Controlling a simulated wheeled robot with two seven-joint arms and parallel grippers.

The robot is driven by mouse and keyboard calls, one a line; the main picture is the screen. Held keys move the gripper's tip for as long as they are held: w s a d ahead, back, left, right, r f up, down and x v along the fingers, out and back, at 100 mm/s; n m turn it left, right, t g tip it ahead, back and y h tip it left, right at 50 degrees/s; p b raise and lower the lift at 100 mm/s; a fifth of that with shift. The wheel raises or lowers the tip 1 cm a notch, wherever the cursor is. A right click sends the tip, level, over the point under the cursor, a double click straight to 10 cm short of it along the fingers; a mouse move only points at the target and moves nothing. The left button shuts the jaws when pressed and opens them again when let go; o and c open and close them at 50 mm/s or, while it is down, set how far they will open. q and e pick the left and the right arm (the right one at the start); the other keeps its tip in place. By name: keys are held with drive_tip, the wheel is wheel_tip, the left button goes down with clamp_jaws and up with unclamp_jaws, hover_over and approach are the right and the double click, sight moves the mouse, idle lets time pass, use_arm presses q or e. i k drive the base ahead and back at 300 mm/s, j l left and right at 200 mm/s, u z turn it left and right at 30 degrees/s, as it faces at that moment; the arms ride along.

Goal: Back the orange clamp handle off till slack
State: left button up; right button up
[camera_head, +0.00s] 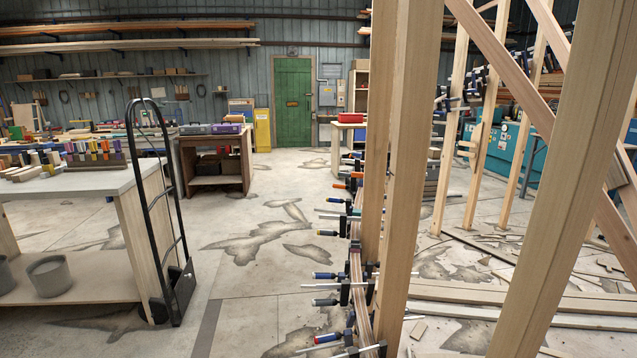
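A curved laminated wood stringer (359,282) runs away from me beside upright timber posts, with a row of bar clamps along it. A small orange clamp handle (339,186) sticks out to the left near the far part of the row. A second small orange patch (357,175) shows just beyond it. Nearer handles are mostly blue, such as the nearest blue handle (327,338). Whether the orange-handled clamp is tight or slack is too small to tell. Neither of my grippers is in view.
A black hand truck (163,210) stands at the left by a workbench (100,180). Wooden posts (407,170) and a diagonal brace (500,55) block the right side. Timbers (500,312) lie on the floor there. The concrete floor (255,270) left of the clamps is clear.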

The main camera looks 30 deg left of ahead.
sight(356, 177)
drive_tip(key=i+j, duration=0.15)
drive_tip(key=j, duration=1)
drive_tip(key=i+j+z, duration=0.1)
drive_tip(key=j, duration=1.05)
drive_tip(key=i+j, duration=0.15)
drive_tip(key=j, duration=1)
drive_tip(key=i+j+z, duration=0.1)
drive_tip(key=j, duration=1.05)
